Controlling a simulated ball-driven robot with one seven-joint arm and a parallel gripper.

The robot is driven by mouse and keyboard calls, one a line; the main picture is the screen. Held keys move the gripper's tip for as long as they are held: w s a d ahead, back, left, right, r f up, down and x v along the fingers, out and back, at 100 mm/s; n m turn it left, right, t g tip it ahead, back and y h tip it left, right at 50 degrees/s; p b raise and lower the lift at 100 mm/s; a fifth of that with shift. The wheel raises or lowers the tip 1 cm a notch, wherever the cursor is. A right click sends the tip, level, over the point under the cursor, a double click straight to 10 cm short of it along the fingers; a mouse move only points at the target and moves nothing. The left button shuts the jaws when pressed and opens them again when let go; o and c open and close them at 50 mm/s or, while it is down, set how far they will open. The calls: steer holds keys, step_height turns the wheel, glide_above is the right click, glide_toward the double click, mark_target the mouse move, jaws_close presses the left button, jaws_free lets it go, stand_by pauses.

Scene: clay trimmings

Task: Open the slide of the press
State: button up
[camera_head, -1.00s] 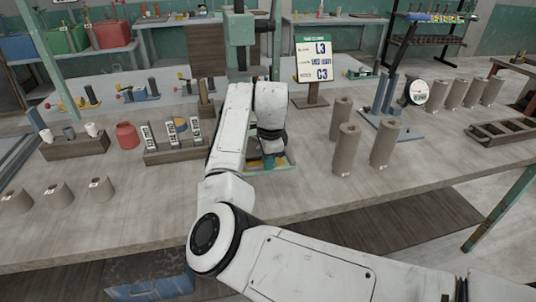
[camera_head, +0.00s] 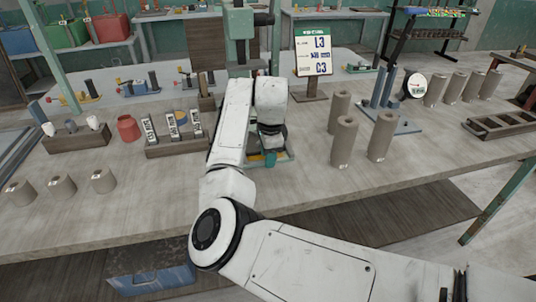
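The press (camera_head: 239,22), green with a dark side part, stands at the back centre behind my arm. My white arm reaches over the bench and covers much of its lower part. My gripper (camera_head: 270,148) points down at the arm's end, over a low base plate with yellow and teal edges (camera_head: 287,157). A small teal part (camera_head: 270,159) shows just below the gripper. I cannot tell whether this part is the slide, or whether the gripper touches it. The fingertips are too small and hidden to show open or shut.
Several grey clay cylinders (camera_head: 343,143) stand right of my gripper, near a blue stand with a round gauge (camera_head: 415,86). A sign (camera_head: 313,55) reads L3 and C3. Left are a labelled wooden block (camera_head: 178,149), a red jar (camera_head: 128,129) and short cylinders (camera_head: 62,187). The front bench is mostly clear.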

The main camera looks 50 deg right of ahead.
step_height(320, 180, up, 11)
steer(key=s+a, duration=0.1)
steer(key=shift+s+f, duration=0.2)
steer(key=shift+s, duration=0.1)
stand_by(0.6)
